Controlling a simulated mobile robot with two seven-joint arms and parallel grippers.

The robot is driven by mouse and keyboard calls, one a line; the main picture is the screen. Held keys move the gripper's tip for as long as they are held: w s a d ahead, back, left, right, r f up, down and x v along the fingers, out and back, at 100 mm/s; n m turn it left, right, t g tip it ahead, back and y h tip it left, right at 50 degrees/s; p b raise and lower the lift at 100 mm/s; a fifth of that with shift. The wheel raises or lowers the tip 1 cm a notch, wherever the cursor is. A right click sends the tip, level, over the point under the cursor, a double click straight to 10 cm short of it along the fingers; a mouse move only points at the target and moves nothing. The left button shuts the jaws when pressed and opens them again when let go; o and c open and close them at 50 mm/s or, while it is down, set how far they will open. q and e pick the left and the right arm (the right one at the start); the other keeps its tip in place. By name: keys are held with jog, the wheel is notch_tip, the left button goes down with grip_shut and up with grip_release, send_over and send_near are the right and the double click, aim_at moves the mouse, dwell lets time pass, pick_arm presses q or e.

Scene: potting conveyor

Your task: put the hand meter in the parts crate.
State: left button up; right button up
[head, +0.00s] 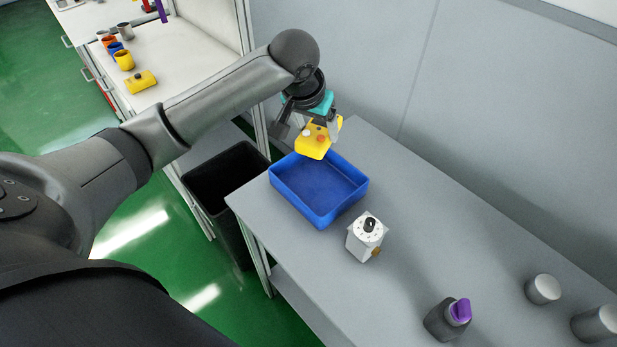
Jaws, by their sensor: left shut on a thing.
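The blue parts crate (345,208) stands open on the grey table near its left end, and its floor looks empty. My left gripper (318,132) is shut on a yellow boxy thing with an orange button, which I take to be the hand meter (314,148). The meter hangs tilted above the crate's far side, apart from the crate floor as far as I can see. The gripper partly hides the meter's upper part. My right gripper is not in view.
A white box with a dial (366,238) stands just right of the crate. A dark grey thing with a purple top (448,318) and grey cylinders (542,289) stand further right. A black bin (222,178) is below left. A white bench (190,50) holds cups and a yellow box (141,81).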

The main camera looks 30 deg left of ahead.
pick_arm(q)
notch_tip(320, 180, down, 12)
jog(key=shift+f+b, duration=0.25)
jog(key=shift+b, duration=1)
notch_tip(320, 180, down, 4)
jog(key=shift+b, duration=0.6)
jog(key=shift+f, duration=0.1)
jog(key=shift+f, duration=0.15)
jog(key=o, duration=1.5)
jog(key=p+v, duration=0.3)
jog(key=v, duration=0.9)
jog(key=shift+p, duration=0.3)
jog(key=shift+s, duration=0.1)
